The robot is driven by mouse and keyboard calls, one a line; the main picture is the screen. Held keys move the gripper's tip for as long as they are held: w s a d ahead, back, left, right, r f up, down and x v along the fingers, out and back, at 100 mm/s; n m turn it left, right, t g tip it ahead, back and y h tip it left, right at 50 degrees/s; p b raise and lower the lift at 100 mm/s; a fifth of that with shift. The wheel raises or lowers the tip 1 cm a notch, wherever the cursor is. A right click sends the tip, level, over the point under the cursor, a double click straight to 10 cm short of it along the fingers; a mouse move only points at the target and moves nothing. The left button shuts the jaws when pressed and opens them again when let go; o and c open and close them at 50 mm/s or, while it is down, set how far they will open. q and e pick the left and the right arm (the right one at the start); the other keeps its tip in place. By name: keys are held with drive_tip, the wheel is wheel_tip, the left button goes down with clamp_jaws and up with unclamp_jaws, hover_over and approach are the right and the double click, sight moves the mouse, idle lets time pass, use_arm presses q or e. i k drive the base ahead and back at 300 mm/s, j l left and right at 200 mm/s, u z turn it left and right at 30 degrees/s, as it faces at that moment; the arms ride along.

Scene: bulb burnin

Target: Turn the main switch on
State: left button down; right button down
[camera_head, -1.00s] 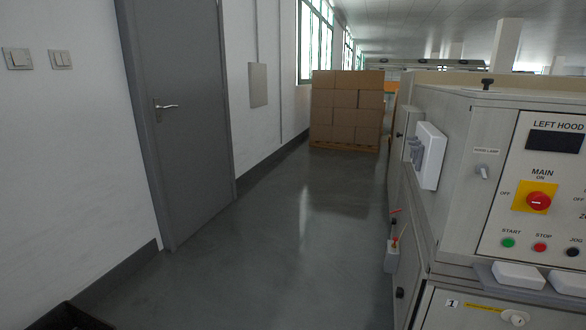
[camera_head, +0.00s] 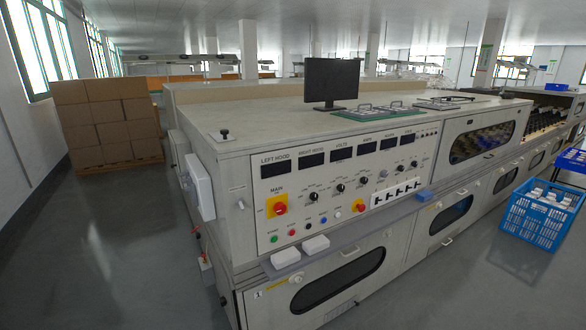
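The main switch (camera_head: 279,209) is a red rotary knob on a yellow plate, under the label MAIN, at the left end of the control panel (camera_head: 262,235) in the head view. OFF is printed to its left. The knob is too small to tell its position for certain. Coloured push buttons sit below it, a green one (camera_head: 274,239) at the left. Neither of my grippers shows in the head view.
The panel is on a long beige machine (camera_head: 215,150) with a monitor (camera_head: 331,81) on top. A ledge with white boxes (camera_head: 286,258) juts out below the panel. Stacked cartons (camera_head: 104,120) stand at the left, a blue crate (camera_head: 536,214) at the right. The floor at left is clear.

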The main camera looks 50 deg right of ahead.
sight(280, 208)
drive_tip(key=z, duration=2.2)
